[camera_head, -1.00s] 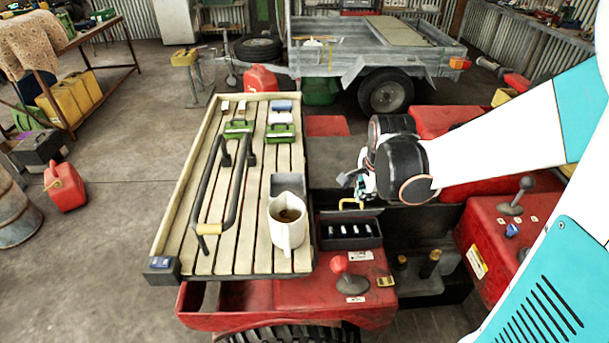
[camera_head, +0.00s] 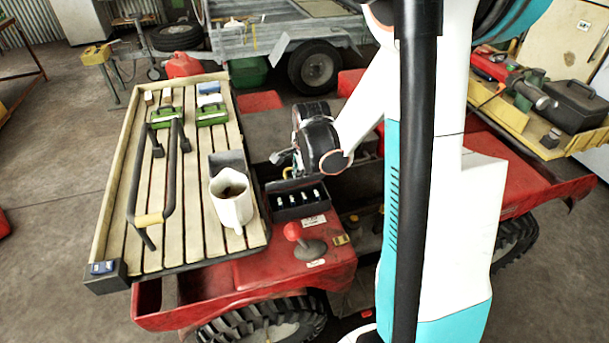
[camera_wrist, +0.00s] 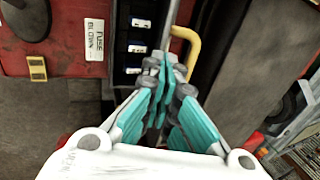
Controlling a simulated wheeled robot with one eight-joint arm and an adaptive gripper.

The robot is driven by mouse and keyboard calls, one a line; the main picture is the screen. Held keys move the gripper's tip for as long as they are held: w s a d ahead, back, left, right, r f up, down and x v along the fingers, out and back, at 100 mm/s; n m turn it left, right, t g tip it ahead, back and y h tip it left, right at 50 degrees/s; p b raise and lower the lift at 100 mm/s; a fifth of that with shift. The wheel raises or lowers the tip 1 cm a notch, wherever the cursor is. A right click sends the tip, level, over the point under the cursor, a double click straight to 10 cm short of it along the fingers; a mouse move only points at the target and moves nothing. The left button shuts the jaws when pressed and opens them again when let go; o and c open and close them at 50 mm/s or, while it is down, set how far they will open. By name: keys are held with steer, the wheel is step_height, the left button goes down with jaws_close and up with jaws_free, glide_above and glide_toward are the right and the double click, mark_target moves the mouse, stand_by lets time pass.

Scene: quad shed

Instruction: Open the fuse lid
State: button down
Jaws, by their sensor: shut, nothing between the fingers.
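The black fuse box (camera_head: 300,205) sits on the red quad body, right of the slatted rack. Its row of pale fuses is exposed in the head view and on the left in the wrist view (camera_wrist: 137,47). The lid (camera_head: 290,184) appears raised, standing roughly upright at the box's far edge. In the wrist view it seems nearly edge-on, with its yellow handle (camera_wrist: 191,40) on the right. My gripper (camera_head: 284,157) is shut and empty just behind the box. Its fingertips (camera_wrist: 166,66) are close beside the lid edge and handle; contact cannot be told.
A black bar rises from the rack. A red-knobbed lever (camera_head: 294,232) stands in front of the box. A grey trailer (camera_head: 250,45) stands behind.

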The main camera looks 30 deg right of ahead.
steer(key=shift+w+d, duration=0.25)
steer(key=shift+w, duration=0.5)
steer(key=shift+w+d+r+g+y, duration=0.15)
steer(key=shift+w+g, duration=0.35)
steer(key=shift+w+d+r+g+y, duration=0.1)
steer(key=shift+w+d+g+y, duration=0.05)
steer(key=shift+w+g, duration=0.35)
steer(key=w, duration=0.1)
steer(key=w+g, duration=0.1)
steer(key=shift+w+d+p, duration=0.3)
steer(key=shift+d, duration=0.05)
steer(key=shift+s+g, duration=0.1)
steer(key=shift+g, duration=0.2)
